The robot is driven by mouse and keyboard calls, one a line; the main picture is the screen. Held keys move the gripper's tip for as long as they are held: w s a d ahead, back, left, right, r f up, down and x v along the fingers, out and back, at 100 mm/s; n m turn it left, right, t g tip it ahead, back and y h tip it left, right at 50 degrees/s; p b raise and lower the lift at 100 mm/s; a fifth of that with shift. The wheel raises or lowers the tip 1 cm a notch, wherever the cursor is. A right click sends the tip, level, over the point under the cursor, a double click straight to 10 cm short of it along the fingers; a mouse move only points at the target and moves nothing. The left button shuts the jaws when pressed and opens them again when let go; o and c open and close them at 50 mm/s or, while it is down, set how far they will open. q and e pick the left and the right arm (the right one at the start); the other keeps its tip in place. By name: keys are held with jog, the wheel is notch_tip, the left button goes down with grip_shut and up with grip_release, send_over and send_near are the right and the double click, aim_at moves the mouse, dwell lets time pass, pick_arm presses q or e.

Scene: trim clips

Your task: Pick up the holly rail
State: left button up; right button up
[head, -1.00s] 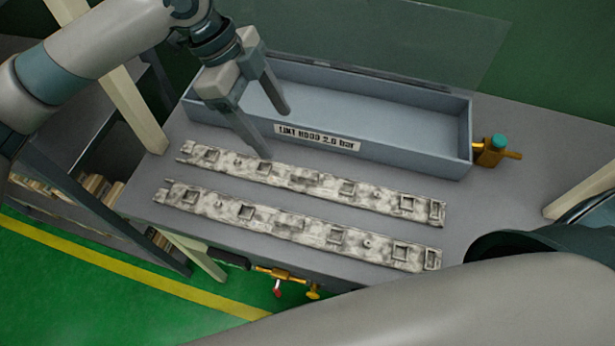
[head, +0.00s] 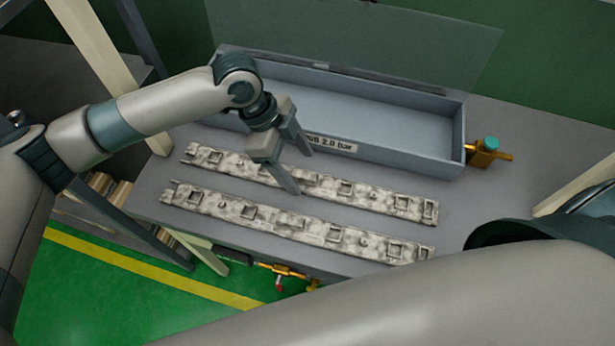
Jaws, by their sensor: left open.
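Two long, mottled grey-white rails with square raised frames lie side by side on the grey bench in the head view. One is the far rail (head: 345,188), nearer the tank, and the other is the near rail (head: 290,224). They look alike, and I cannot tell which is the holly rail. My left gripper (head: 303,174) is open and empty, pointing down over the middle of the far rail. One finger shows on the tank side and the other crosses the rail's near edge in the picture. I cannot tell its exact height. My right gripper is out of view.
A long blue-grey tank (head: 400,155) with a label and a raised clear lid (head: 400,35) stands behind the rails. A brass valve (head: 487,151) sits at its right end. My right arm covers the lower right. Bare bench (head: 520,150) shows at right.

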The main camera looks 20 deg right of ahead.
aim_at(307, 174)
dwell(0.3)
pick_arm(q)
jog(key=shift+d+f+p, duration=0.2)
jog(key=shift+p, duration=0.15)
jog(key=p+x, duration=0.2)
jog(key=x, duration=0.1)
jog(key=shift+w+d+f, duration=0.1)
jog(key=shift+d+f, duration=0.2)
jog(key=shift+f, duration=0.05)
jog(key=shift+d+f, duration=0.1)
jog(key=shift+f, duration=0.35)
jog(key=c, duration=1.4)
